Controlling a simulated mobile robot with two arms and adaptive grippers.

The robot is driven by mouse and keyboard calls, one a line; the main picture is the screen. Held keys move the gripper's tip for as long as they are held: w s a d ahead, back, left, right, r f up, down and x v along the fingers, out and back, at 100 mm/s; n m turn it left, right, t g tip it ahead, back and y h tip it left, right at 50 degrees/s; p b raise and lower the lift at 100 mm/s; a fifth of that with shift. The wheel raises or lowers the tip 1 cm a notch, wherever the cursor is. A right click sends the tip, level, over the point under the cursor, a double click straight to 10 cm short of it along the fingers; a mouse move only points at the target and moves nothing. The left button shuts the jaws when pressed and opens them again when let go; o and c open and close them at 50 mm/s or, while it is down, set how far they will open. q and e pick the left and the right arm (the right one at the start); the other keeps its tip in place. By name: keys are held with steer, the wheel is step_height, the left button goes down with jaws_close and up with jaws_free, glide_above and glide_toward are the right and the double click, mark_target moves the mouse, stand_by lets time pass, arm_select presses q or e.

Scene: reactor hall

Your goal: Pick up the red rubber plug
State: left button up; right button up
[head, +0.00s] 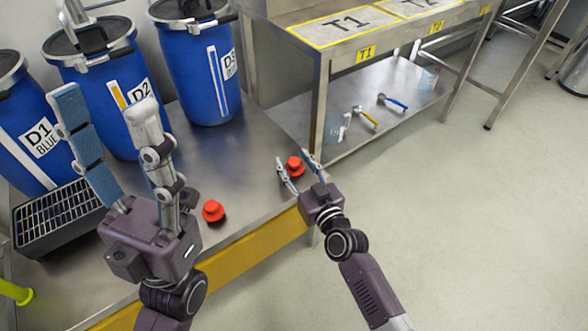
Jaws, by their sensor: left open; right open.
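Two red plugs are on the steel bench top. One red plug (213,211) stands near the front edge, just right of my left gripper. The other red plug (295,166) is further right, near the bench's right end. My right gripper (294,160) is open with its fingers to either side of that plug in the picture; I cannot tell whether they touch it. My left gripper (104,102) is open and empty, large in the foreground, its fingers pointing up in front of the drums.
Blue drums labelled D1 (22,165), D2 (112,82) and D3 (193,65) stand along the back. A black grated tray (55,240) is at left. A steel table marked T1 (345,22) adjoins at right, with tools on its lower shelf (405,85).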

steer(key=shift+c, duration=0.2)
steer(key=c, duration=1.1)
steer(key=shift+r, duration=0.1)
